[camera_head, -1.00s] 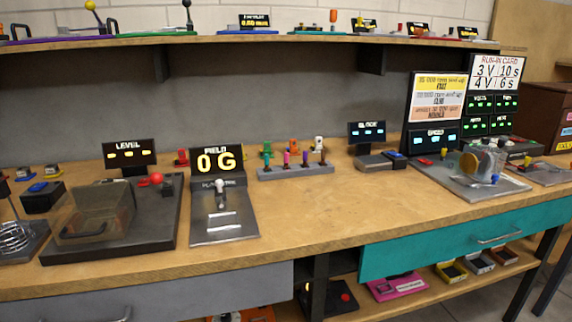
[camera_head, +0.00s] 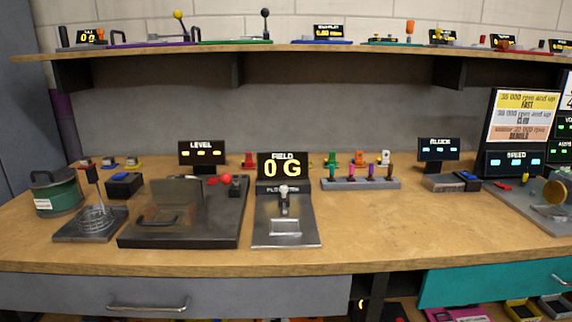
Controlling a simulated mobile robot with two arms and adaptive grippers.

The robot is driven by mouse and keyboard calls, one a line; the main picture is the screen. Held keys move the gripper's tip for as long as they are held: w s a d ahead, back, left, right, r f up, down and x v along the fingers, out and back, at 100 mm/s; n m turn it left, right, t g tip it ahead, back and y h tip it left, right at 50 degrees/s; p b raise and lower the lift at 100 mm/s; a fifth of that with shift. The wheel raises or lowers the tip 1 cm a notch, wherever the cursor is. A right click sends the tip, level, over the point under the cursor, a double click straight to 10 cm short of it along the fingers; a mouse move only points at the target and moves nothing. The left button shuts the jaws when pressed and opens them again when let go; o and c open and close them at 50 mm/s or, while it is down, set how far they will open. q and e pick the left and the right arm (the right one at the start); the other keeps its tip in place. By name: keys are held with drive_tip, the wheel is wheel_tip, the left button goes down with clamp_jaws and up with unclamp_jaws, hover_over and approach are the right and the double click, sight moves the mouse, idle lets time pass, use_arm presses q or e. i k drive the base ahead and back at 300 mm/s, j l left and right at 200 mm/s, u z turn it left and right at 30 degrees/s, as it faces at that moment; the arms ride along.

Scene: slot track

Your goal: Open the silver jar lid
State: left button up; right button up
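A dark green round jar (camera_head: 57,198) stands upright at the far left end of the bench. It has a small white label on its front. A dark grey lid (camera_head: 53,177) with a handle sits on top of it. I cannot make out a clearly silver lid anywhere in view. Neither of my grippers is in view.
The wooden bench (camera_head: 380,235) has free room at front centre.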

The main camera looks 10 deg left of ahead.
sight(48, 178)
drive_tip(key=u, duration=1.75)
